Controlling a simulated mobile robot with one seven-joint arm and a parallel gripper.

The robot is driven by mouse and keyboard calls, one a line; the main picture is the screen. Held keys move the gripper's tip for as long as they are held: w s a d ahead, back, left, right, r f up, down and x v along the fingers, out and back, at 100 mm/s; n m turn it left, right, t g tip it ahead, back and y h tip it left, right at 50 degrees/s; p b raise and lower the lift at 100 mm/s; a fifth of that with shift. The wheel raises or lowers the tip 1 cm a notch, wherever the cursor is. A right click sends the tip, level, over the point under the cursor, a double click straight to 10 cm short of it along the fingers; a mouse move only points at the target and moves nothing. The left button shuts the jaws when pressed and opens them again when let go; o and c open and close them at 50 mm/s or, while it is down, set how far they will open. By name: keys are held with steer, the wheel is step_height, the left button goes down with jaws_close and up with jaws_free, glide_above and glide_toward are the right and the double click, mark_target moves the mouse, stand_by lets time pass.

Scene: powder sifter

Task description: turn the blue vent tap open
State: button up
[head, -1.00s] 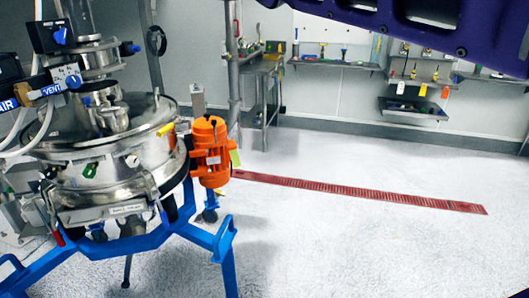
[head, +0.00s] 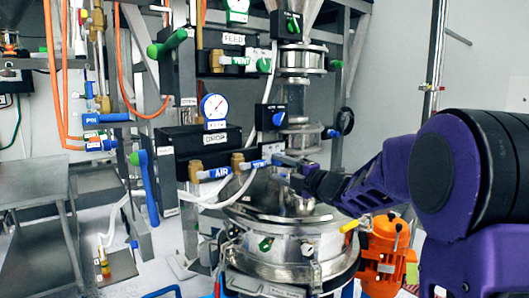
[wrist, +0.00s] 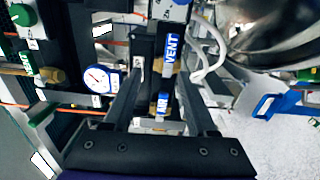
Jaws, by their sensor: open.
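The blue vent tap (head: 259,164) is on the valve row below the DROP gauge, with a blue handle lettered VENT. In the wrist view its blue VENT face (wrist: 171,52) shows at upper centre. My gripper (head: 279,168) is at the right end of the vent tap in the head view and partly covers it. In the wrist view my gripper (wrist: 162,75) is open, one finger on each side of the line of the VENT and AIR handles. I cannot tell whether either finger touches the tap.
The blue AIR tap (head: 214,173) sits just left of the vent tap. White hoses (head: 228,197) hang below. A pressure gauge (head: 214,106), the steel sifter vessel (head: 285,265) and an orange motor (head: 385,255) crowd the area. A grey table (head: 35,250) stands at left.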

mark_target(261, 164)
steer(key=w, duration=0.1)
steer(key=w+a+f, duration=0.1)
steer(key=w, duration=0.1)
steer(key=w+f, duration=0.1)
steer(key=w, duration=0.1)
steer(key=shift+w+a, duration=0.2)
steer(key=shift+a, duration=0.05)
steer(key=p+x, duration=0.1)
steer(key=x, duration=0.5)
steer(key=shift+a+r, duration=0.1)
steer(key=shift+a, duration=0.1)
steer(key=shift+s, duration=0.1)
jaws_close()
stand_by(0.5)
